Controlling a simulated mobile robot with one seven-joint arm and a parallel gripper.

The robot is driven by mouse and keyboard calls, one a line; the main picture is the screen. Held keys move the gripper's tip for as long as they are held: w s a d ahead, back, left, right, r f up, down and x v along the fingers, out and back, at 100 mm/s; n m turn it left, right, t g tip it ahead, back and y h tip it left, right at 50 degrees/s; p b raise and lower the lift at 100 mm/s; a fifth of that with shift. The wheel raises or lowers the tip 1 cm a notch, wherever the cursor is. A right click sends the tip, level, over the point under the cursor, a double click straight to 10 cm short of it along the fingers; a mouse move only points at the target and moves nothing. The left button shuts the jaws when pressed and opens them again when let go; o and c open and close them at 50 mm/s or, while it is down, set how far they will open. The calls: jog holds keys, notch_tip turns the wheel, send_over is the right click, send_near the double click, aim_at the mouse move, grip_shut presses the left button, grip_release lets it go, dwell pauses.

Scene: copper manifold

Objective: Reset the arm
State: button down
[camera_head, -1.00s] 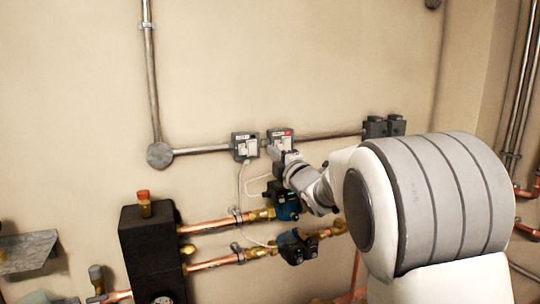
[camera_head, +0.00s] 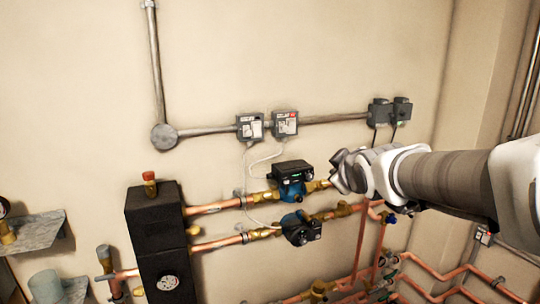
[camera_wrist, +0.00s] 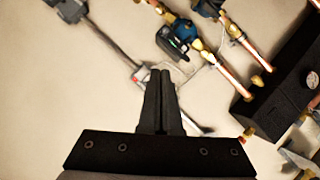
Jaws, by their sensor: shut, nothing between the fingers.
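My gripper (camera_wrist: 160,75) shows in the wrist view with its two black fingers together and nothing between them. In the head view my arm reaches in from the right, and its end is right of the upper blue pump (camera_head: 292,180); the fingers are hard to make out there. The gripper looks clear of the pumps and pipes, in front of the wall. In the wrist view the upper pump (camera_wrist: 178,38) is beyond the fingertips, a little to the right.
Two grey switch boxes (camera_head: 250,127) (camera_head: 285,124) and a double box (camera_head: 389,111) are on the wall along a conduit. A lower pump (camera_head: 300,228), copper pipes (camera_head: 217,243) and a black manifold block (camera_head: 156,240) are below.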

jog(key=s+f+m+g, duration=0.2)
jog(key=s+f+m, duration=0.1)
jog(key=s, duration=0.6)
jog(key=s+f+m+g, duration=0.3)
jog(key=s+f, duration=0.1)
jog(key=s, duration=0.5)
jog(key=s+f+m+g, duration=0.2)
jog(key=s+f+m, duration=0.1)
jog(key=s, duration=0.6)
jog(key=shift+s+a+f+g, duration=0.2)
jog(key=shift+f+g, duration=0.1)
jog(key=shift+f, duration=0.5)
